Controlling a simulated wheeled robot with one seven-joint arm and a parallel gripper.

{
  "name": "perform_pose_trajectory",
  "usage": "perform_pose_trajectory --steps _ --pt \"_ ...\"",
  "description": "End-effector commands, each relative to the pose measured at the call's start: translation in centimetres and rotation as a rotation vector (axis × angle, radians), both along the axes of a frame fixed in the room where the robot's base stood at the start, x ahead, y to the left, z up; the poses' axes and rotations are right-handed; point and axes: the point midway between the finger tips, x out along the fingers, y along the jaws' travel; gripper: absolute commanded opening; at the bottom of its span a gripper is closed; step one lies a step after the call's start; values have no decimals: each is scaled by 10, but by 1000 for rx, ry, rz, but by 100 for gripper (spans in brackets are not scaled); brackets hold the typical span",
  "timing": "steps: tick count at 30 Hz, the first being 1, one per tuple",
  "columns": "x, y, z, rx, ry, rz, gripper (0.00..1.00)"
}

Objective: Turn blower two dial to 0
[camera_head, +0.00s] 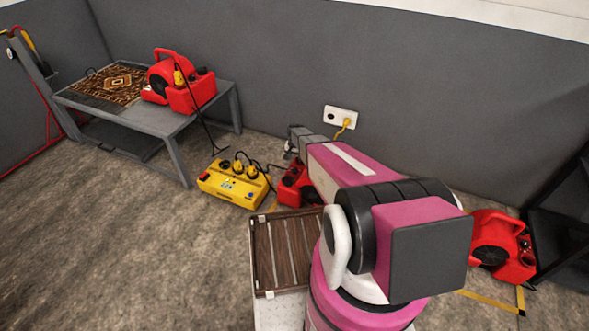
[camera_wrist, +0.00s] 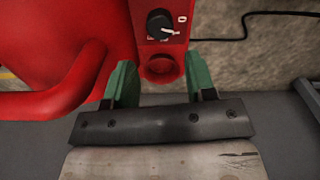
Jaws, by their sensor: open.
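A red blower (camera_wrist: 60,40) fills the upper left of the wrist view. Its panel carries a black dial (camera_wrist: 159,23) whose white pointer line points right and slightly down. A white 0 mark (camera_wrist: 182,18) is at the dial's upper right. A round red recessed part (camera_wrist: 160,68) is below the dial. My gripper (camera_wrist: 161,82) is open, with its green fingertips apart on either side below the dial, not touching it. In the head view, a red blower (camera_head: 292,188) on the floor is partly hidden by my arm. I see no label naming blower two.
A yellow power box (camera_head: 234,184) with plugs and cables sits left of the floor blower. Another red blower (camera_head: 178,82) and a rug (camera_head: 114,84) are on the grey table (camera_head: 152,117). A further blower (camera_head: 503,246) stands at right.

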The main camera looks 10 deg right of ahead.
Motion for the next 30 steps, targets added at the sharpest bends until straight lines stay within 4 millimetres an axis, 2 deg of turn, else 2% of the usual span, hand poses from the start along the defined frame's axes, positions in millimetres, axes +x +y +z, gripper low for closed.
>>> perform_pose_trajectory --steps 9,13,18,25,26,28,29,30 --pt "2 0 -57 1 2 2 51" --pt "2 0 -76 1 0 3 51" --pt "0 0 -87 1 0 3 51" --pt "0 0 -87 1 0 3 51" --pt "0 0 -87 1 0 3 44" --pt "0 0 -87 1 0 3 21" --pt "0 0 -87 1 0 3 16" --pt "0 0 -87 1 0 3 16"
